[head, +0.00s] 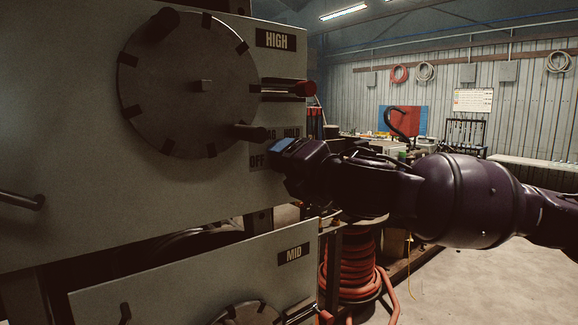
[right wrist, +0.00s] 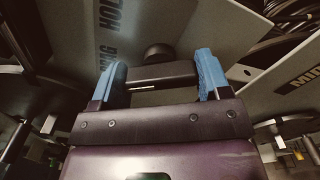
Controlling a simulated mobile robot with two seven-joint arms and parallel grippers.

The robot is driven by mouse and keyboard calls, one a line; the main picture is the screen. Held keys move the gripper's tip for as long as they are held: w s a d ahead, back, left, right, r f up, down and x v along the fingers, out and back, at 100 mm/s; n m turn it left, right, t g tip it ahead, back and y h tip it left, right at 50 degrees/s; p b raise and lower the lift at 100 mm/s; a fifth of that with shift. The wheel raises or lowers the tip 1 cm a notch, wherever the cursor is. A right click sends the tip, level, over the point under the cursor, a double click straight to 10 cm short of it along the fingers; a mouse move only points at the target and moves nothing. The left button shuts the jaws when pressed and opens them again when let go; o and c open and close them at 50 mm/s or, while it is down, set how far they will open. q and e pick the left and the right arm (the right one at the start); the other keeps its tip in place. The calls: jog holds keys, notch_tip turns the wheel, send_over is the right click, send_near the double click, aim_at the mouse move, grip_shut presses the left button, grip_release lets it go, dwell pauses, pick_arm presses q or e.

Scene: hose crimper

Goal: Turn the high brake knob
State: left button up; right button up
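The grey panel (head: 80,190) with the HIGH label (head: 276,40) fills the left of the head view. A dark round knob (right wrist: 157,51), which I take as the high brake knob, shows beyond a dark bar between the fingers. Whether the fingers touch it I cannot tell. The gripper hides the knob in the head view. My left gripper is not in view.
A large disc (head: 185,110) with a dark protruding handle (head: 250,132) is left of the gripper. A red-tipped lever (head: 305,89) sticks out above it. A lower panel marked MID (head: 293,254) juts out below. A red hose coil (head: 350,265) stands beyond.

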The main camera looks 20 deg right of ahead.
jog(key=shift+c, duration=0.7)
jog(key=shift+m, duration=0.4)
jog(key=m+b, duration=0.1)
jog(key=m, duration=0.3)
jog(key=shift+f+m, duration=0.1)
jog(key=shift+m, duration=0.2)
jog(key=m, duration=0.6)
jog(key=shift+m, duration=0.4)
jog(key=o, duration=0.9)
jog(key=shift+o, duration=0.2)
